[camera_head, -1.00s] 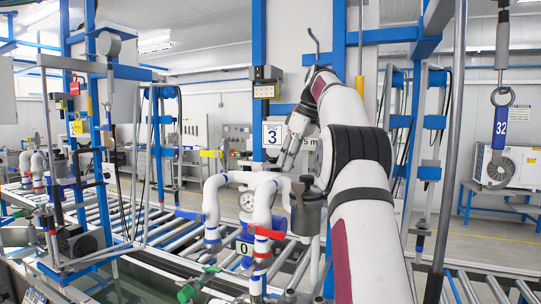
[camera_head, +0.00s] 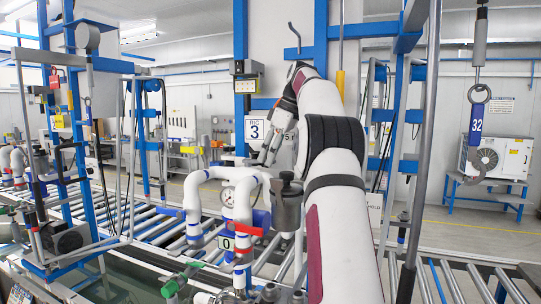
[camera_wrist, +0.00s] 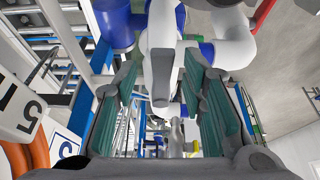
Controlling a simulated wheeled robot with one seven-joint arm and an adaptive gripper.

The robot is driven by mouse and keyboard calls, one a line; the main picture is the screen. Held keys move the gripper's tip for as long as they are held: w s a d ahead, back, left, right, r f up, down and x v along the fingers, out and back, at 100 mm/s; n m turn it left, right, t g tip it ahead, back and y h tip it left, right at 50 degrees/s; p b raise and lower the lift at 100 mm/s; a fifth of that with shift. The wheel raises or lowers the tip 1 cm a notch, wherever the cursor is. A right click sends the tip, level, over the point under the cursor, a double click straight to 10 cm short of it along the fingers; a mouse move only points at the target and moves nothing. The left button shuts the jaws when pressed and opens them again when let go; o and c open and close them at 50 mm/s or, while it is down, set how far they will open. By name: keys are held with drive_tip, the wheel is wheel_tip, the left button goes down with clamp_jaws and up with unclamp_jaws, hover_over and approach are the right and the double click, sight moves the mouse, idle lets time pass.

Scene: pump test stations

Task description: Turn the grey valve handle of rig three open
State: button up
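Rig three is marked by a white sign with a 3 (camera_head: 262,131). Its white pipes (camera_head: 193,200), round gauge (camera_head: 228,197) and grey canister (camera_head: 287,205) stand below the sign. My gripper (camera_head: 266,158) is above and behind these pipes, pointing down. In the wrist view my gripper (camera_wrist: 168,105) is open, its green-padded fingers wide apart. A grey lever-like piece (camera_wrist: 162,75), which looks like the grey valve handle, shows between the fingers by a white pipe (camera_wrist: 232,45). I cannot tell whether they touch. I cannot make out this handle in the head view.
A grey post (camera_head: 418,170) stands right of my arm. A hook tagged 32 (camera_head: 476,118) hangs at the right. Rollers (camera_head: 455,285) run below.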

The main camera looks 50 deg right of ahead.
idle(0.3)
drive_tip(key=shift+s+d+r, duration=0.1)
drive_tip(key=shift+s+r, duration=0.15)
drive_tip(key=shift+r, duration=0.3)
drive_tip(key=s+d, duration=0.4)
drive_tip(key=s, duration=0.7)
drive_tip(key=shift+s, duration=0.15)
drive_tip(key=w+a+f+m+h+b, duration=0.15)
drive_tip(key=w+a, duration=0.25)
drive_tip(key=a, duration=1.1)
drive_tip(key=w+a+f+m+b, duration=0.1)
drive_tip(key=w+a+f+b, duration=0.15)
drive_tip(key=a, duration=1.25)
drive_tip(key=s+a+f+b, duration=0.1)
drive_tip(key=s+a+f, duration=0.4)
drive_tip(key=a+f, duration=0.3)
drive_tip(key=s+a+f+m+t+b, duration=0.1)
drive_tip(key=s+a+f, duration=0.5)
drive_tip(key=a+f, duration=0.2)
drive_tip(key=shift+s+f, duration=0.25)
drive_tip(key=shift+f, duration=0.1)
